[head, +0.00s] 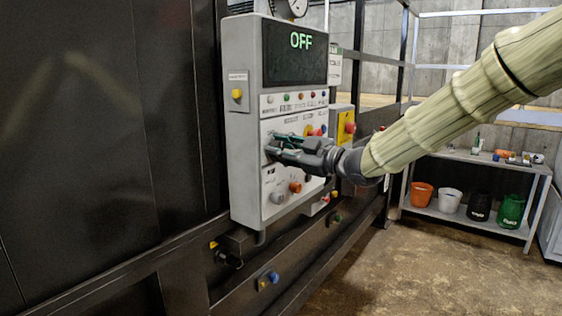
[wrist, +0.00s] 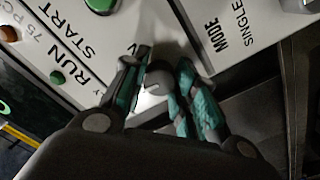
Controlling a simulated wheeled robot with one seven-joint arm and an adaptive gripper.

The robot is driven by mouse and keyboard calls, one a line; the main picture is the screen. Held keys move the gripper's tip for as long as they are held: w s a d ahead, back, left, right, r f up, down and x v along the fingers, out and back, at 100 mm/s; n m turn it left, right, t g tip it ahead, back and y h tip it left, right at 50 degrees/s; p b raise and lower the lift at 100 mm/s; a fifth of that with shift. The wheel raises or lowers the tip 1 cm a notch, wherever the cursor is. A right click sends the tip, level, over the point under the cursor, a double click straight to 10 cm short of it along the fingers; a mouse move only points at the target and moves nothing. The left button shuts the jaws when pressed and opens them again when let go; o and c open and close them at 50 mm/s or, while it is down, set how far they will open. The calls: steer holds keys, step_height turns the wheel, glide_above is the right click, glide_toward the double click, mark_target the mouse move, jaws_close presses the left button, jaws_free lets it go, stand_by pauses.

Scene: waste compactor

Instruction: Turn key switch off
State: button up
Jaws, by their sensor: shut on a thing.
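The control panel (head: 246,130) is a light grey box with a dark display (head: 294,53) that reads green "OFF". My gripper (head: 272,148) is at the middle of the panel's front and hides what lies behind its fingers in the head view. In the wrist view, my gripper (wrist: 158,82) has its teal-padded fingers closed on the sides of a small grey knob, the key switch (wrist: 157,77). The key's own shape is hard to make out. Lettering beside it reads "RUN", "START" and "MODE SINGLE".
Below my gripper on the panel are a grey knob (head: 277,198) and an orange button (head: 295,187). A yellow box with a red button (head: 350,127) is just right of the panel. A shelf with buckets (head: 450,201) stands at the back right. The floor (head: 400,270) is clear.

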steer(key=shift+f+n+b, duration=0.1)
steer(key=shift+n+b, duration=0.4)
steer(key=o, duration=1)
steer(key=shift+d, duration=0.15)
steer(key=v, duration=1.2)
